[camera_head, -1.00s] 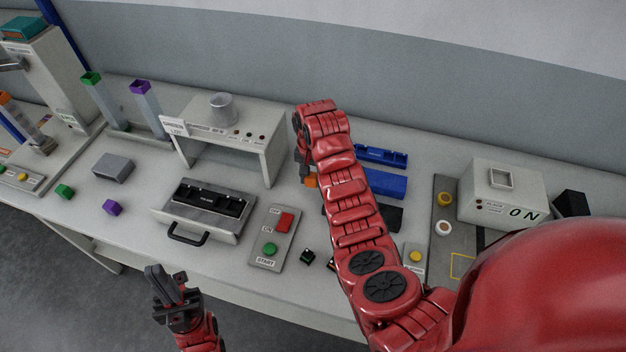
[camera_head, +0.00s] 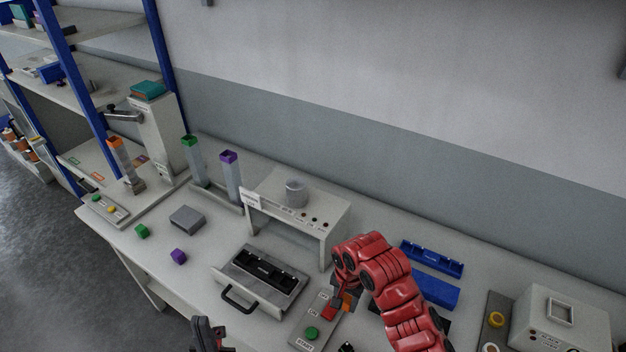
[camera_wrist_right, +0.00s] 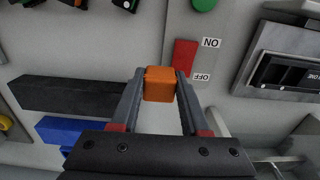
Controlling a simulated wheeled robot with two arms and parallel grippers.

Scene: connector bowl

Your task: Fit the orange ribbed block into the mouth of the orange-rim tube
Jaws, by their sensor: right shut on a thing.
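The orange ribbed block (camera_wrist_right: 159,84) is held between the fingertips of my right gripper (camera_wrist_right: 160,88) in the right wrist view. In the head view the block (camera_head: 347,302) shows small beside my right arm, near the switch panel; the fingers are mostly hidden there. The orange-rim tube (camera_head: 121,158) stands at the far left of the bench in a holder, slightly tilted, with its mouth up. It is far from my right gripper. My left gripper (camera_head: 207,332) is partly cut off at the bottom edge, in front of the bench, and its opening is unclear.
Tubes with green (camera_head: 194,162) and purple (camera_head: 231,177) rims stand right of the orange-rim tube. A green block (camera_head: 142,231), purple block (camera_head: 178,256) and grey box (camera_head: 186,219) lie on the bench. A black-slotted case (camera_head: 262,277) and raised stand (camera_head: 300,208) lie between my right arm and the tubes.

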